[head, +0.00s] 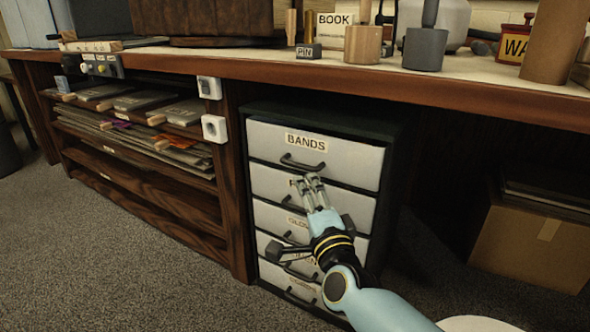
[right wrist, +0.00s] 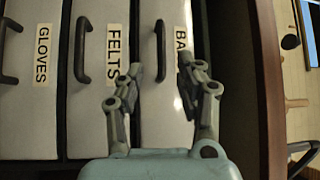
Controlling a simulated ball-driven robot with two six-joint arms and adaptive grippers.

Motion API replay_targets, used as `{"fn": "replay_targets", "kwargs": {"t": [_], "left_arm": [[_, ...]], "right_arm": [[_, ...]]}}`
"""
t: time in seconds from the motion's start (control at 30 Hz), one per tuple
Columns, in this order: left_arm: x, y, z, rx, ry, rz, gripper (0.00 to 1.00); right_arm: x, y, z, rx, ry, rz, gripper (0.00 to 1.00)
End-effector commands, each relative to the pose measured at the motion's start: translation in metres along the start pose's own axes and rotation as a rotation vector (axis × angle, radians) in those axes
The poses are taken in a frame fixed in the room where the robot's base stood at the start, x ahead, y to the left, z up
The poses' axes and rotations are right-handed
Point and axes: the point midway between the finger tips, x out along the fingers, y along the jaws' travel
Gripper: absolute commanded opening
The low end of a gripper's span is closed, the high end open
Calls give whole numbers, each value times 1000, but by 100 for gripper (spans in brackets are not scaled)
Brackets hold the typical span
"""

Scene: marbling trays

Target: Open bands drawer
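The bands drawer (head: 345,150) is the top white drawer of a dark cabinet under the bench, with a "BANDS" label and a dark bar handle (head: 303,162). It is shut, its front level with the drawers below. My right gripper (head: 308,180) is in front of the cabinet, just below that handle in the head view. In the right wrist view, the right gripper (right wrist: 160,72) is open and empty. The bands drawer's handle (right wrist: 160,48) shows between its two fingers, seemingly ahead of the tips; contact cannot be told. One finger partly covers the label. My left gripper is not in view.
The felts drawer (right wrist: 92,125) and gloves drawer (right wrist: 28,125) sit below, with similar handles. The bench edge (head: 420,88) overhangs the cabinet. A cardboard box (head: 530,245) stands at right. Shelves with flat sheets (head: 165,150) are at left. The carpet in front is clear.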

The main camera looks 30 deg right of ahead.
Motion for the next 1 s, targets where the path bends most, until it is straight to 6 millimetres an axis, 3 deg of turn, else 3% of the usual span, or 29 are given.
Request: {"fn": "replay_targets", "kwargs": {"t": [0.3, 0.5, 0.9, 1.0], "left_arm": [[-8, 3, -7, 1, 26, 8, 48], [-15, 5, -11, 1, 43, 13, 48], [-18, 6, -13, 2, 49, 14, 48], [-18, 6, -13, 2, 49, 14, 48]], "right_arm": [[62, 0, 0, -1, 0, -3, 36], [90, 0, 0, -2, -1, -2, 36], [99, -1, 0, -2, 0, -1, 36], [99, -2, 0, -1, 0, -1, 23]]}}
